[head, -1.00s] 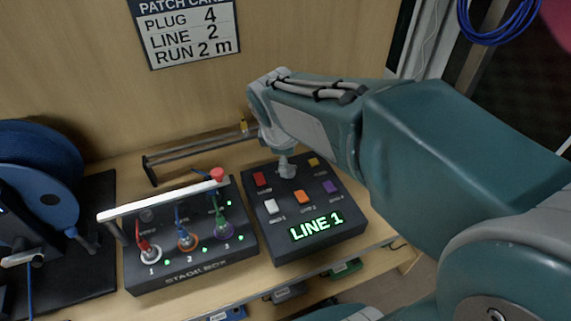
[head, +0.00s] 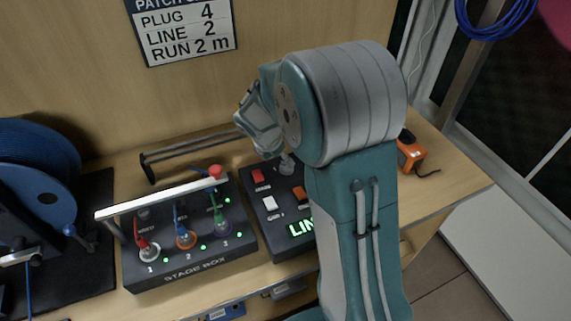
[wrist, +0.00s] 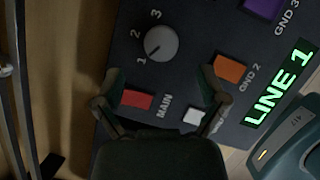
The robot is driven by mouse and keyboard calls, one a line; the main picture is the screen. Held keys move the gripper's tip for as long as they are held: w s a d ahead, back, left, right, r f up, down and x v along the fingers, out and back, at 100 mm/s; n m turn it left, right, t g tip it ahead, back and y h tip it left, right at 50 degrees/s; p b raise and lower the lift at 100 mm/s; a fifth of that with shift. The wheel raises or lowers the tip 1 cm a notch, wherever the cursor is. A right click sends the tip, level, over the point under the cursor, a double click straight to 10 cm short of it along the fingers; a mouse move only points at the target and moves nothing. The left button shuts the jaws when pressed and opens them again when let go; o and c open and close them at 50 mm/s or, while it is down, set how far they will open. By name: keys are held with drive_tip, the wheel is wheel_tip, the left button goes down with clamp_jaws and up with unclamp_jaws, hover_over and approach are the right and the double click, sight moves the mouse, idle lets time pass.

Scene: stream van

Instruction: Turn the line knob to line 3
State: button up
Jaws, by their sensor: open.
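The line knob (wrist: 161,43) is a round grey knob on a dark control box (head: 290,246), with 1, 2 and 3 printed around it. Its mark points toward 1 in the wrist view. It also shows in the head view (head: 287,165), just by my gripper (head: 268,143). The green display (wrist: 279,84) reads LINE 1 in the wrist view; my arm partly covers it in the head view. My gripper is open in the wrist view (wrist: 166,84), its fingertips apart and empty, with the knob ahead of and beyond them. I see no contact with the knob.
Coloured buttons, such as the red one (wrist: 137,99) and orange one (wrist: 230,70), surround the knob. A stage box (head: 190,250) with plugged cables and a white bar stands left. A metal rail (head: 190,151) lies behind. An orange device (head: 410,152) sits at right.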

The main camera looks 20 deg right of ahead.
sight(286, 166)
drive_tip(key=x, duration=0.5)
drive_tip(key=shift+c, duration=0.3)
drive_tip(key=shift+s, duration=0.1)
drive_tip(key=c, duration=1.1)
